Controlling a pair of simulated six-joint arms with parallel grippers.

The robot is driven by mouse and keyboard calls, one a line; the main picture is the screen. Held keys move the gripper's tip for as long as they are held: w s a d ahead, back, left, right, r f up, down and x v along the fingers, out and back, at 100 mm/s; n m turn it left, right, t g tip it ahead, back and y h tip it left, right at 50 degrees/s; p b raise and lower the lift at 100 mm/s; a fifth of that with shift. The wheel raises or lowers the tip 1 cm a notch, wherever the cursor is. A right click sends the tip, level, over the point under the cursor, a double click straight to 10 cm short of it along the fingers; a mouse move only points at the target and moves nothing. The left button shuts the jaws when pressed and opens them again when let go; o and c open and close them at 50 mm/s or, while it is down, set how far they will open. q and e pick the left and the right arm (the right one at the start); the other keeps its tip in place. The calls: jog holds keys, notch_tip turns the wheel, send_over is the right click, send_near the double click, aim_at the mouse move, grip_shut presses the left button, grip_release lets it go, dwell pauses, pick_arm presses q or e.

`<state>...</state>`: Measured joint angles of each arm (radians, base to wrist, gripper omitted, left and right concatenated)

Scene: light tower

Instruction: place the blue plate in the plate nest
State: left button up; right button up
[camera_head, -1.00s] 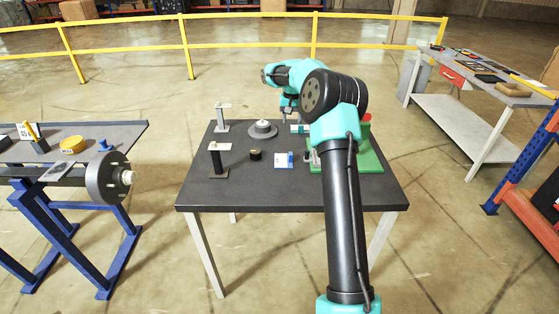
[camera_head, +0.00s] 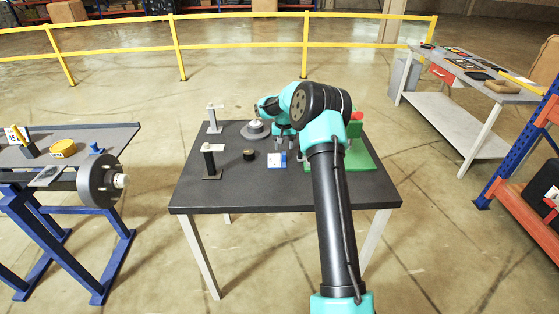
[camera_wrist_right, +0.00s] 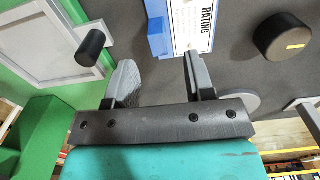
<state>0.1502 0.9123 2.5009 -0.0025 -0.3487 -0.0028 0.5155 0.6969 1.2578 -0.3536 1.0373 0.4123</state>
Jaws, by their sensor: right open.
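The blue plate (camera_head: 277,160) with a white label lies flat on the dark table, right of the black round part. In the right wrist view the blue plate (camera_wrist_right: 158,42) shows with its label, reading "RATING", just beyond my fingertips. My right gripper (camera_wrist_right: 160,65) is open and empty, its right finger near the label's edge. In the head view my right gripper (camera_head: 285,143) is just behind the plate, partly hidden by my arm. A pale frame (camera_wrist_right: 45,45) on a green board may be the plate nest; my arm hides most of that area in the head view. My left gripper is not in view.
The green board (camera_head: 362,158) is at the table's right. A black knob (camera_wrist_right: 92,47) stands by the pale frame. A black round part (camera_head: 248,155), a grey disc-based part (camera_head: 255,130) and two upright stands (camera_head: 211,160) are to the left. The table's front is clear.

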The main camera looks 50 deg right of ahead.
aim_at(284, 153)
jog(key=shift+f, duration=0.1)
jog(key=shift+s+a+f, duration=0.1)
jog(key=shift+s+f, duration=0.05)
jog(key=shift+f, duration=2.45)
jog(key=shift+c, duration=0.2)
grip_shut()
